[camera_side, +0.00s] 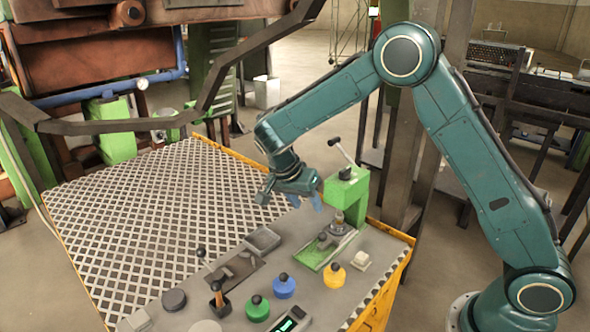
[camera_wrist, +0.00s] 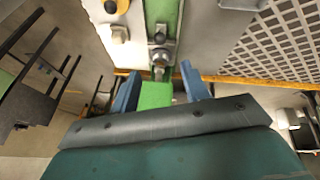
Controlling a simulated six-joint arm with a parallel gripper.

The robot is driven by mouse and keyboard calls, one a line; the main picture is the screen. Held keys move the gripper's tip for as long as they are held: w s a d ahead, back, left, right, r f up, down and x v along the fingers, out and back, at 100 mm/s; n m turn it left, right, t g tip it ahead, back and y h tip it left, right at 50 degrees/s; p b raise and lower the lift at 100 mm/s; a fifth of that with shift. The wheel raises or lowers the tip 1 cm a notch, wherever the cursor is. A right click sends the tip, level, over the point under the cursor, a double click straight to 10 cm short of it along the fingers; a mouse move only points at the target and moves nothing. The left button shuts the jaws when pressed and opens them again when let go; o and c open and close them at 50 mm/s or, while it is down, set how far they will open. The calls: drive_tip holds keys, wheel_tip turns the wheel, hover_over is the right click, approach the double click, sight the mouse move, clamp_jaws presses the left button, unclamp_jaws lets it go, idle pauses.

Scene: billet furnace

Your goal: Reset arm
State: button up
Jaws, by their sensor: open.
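My gripper (camera_side: 291,198) hangs at the end of the teal arm, above the far part of the grey control panel (camera_side: 215,268). In the wrist view its two blue fingers (camera_wrist: 159,90) stand apart with nothing held between them. A green lever box (camera_side: 346,195) with a black-knobbed lever (camera_side: 338,152) stands just right of the gripper in the side view. In the wrist view a green block (camera_wrist: 155,95) shows behind the gap between the fingers, and I cannot tell its distance from them.
The panel carries a green button (camera_side: 257,308), a blue button (camera_side: 283,286), a yellow button (camera_side: 334,275), black levers (camera_side: 216,292) and a small tray (camera_side: 262,240). A patterned metal plate (camera_side: 165,205) lies to the left. A dark bent rail (camera_side: 215,80) runs above it.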

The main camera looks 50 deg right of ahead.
drive_tip(key=shift+r, duration=0.3)
drive_tip(key=s+r+n+t+y, duration=0.3)
drive_tip(key=s+r+n, duration=0.4)
drive_tip(key=s+r, duration=0.55)
drive_tip(key=s+r+n+t+y, duration=0.1)
drive_tip(key=s+r+n+t, duration=0.1)
drive_tip(key=s+n, duration=0.2)
drive_tip(key=s+a+r+n+t, duration=0.1)
drive_tip(key=s+n, duration=0.3)
drive_tip(key=s, duration=0.7)
drive_tip(key=shift+s+a+r+t+y, duration=0.15)
drive_tip(key=shift+a+r+t+y, duration=0.2)
drive_tip(key=shift+r, duration=0.45)
